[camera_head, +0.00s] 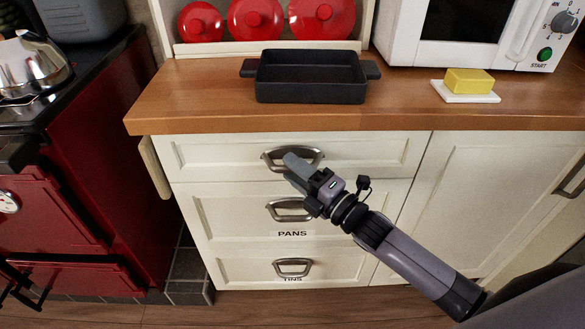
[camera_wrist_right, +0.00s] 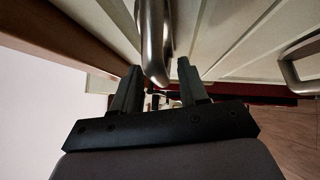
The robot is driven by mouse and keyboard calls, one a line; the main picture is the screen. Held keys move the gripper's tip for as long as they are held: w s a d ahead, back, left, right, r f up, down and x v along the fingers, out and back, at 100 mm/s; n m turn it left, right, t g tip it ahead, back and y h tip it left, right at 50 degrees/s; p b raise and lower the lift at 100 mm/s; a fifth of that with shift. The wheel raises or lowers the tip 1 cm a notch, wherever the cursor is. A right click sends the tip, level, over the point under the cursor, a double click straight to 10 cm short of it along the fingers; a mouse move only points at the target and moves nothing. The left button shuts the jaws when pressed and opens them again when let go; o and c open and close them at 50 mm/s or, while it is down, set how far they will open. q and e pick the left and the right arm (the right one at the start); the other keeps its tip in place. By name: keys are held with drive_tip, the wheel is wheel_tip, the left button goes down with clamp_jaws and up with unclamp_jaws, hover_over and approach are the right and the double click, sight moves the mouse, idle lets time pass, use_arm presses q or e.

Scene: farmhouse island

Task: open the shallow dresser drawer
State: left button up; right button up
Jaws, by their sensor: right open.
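The white dresser has a stack of drawers under a wooden top. The shallow top drawer (camera_head: 381,154) is closed, with a curved metal handle (camera_head: 312,155) at its middle. My right gripper (camera_head: 291,160) is at this handle and covers part of it. In the right wrist view the handle (camera_wrist_right: 153,50) comes down between the two open fingers of the right gripper (camera_wrist_right: 158,82). I cannot tell whether a finger touches it. My left gripper is not in view.
Below are the drawer marked PANS (camera_head: 230,222) and a lower drawer (camera_head: 232,269). A black baking dish (camera_head: 311,92) and butter (camera_head: 468,81) on a white dish stand on the wooden top (camera_head: 190,95). A red stove (camera_head: 100,160) is at left; a cupboard door (camera_head: 500,190) at right.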

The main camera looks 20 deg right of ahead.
drive_tip(key=shift+w+a, duration=0.25)
drive_tip(key=shift+w, duration=0.15)
clamp_jaws()
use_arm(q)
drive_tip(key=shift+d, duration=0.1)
use_arm(e)
drive_tip(key=shift+s, duration=0.1)
